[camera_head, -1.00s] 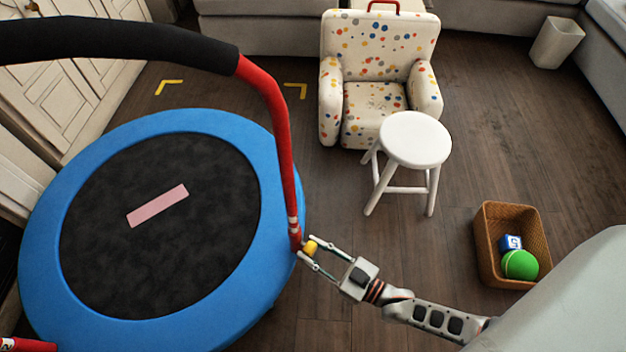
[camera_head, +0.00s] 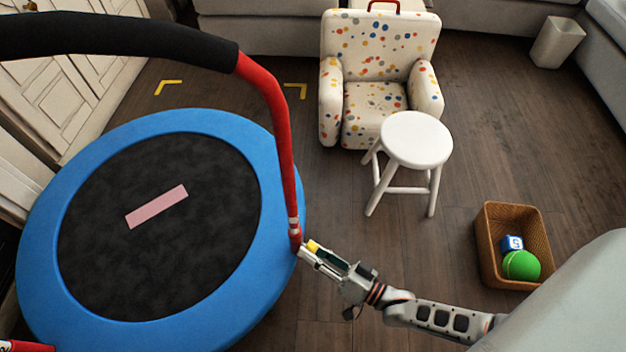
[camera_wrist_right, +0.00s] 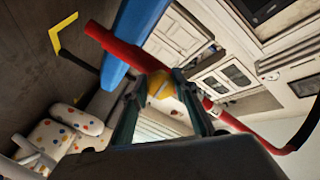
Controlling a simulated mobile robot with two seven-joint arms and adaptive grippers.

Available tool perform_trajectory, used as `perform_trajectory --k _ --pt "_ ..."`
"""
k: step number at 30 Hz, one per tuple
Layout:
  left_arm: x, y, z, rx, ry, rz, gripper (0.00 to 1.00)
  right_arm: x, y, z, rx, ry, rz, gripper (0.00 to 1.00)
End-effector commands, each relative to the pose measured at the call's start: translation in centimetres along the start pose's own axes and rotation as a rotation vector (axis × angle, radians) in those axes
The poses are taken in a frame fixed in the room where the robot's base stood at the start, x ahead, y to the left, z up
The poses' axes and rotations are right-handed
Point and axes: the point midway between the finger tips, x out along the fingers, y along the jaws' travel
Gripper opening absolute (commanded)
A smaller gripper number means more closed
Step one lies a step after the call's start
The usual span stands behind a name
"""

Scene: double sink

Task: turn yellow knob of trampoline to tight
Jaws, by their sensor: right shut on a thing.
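The trampoline has a blue padded rim (camera_head: 45,230), a black mat and a red handlebar (camera_head: 283,150) with black foam on top. The yellow knob (camera_head: 313,245) is at the foot of the red post on the rim's right side. My right gripper (camera_head: 308,252) is shut on the knob, reaching in from the lower right. In the right wrist view the yellow knob (camera_wrist_right: 160,85) sits between the two fingers, in front of the red tube (camera_wrist_right: 115,48). The fingers partly hide the knob in the head view. My left gripper is not in view.
A white stool (camera_head: 415,140) stands before a spotted armchair (camera_head: 385,45). A pink strip (camera_head: 157,206) lies on the mat. Open floor lies between trampoline and basket.

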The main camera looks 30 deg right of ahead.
Motion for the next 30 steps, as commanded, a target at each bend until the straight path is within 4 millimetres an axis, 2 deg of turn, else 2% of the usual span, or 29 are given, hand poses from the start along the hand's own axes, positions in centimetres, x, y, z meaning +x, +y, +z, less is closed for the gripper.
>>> perform_trajectory --k 20,21,22,30 --pt "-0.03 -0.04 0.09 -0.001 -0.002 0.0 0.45 -0.08 -0.02 0.09 0.062 -0.001 0.0 0.06" --pt "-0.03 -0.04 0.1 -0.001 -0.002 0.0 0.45 -0.08 -0.02 0.09 0.062 -0.001 0.001 0.35" --pt "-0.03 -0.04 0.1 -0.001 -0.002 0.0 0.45 -0.08 -0.02 0.09 0.062 -0.001 0.001 0.43" --pt "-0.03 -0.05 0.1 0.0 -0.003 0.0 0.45 -0.04 -0.03 0.04 0.061 -0.001 0.0 0.45"
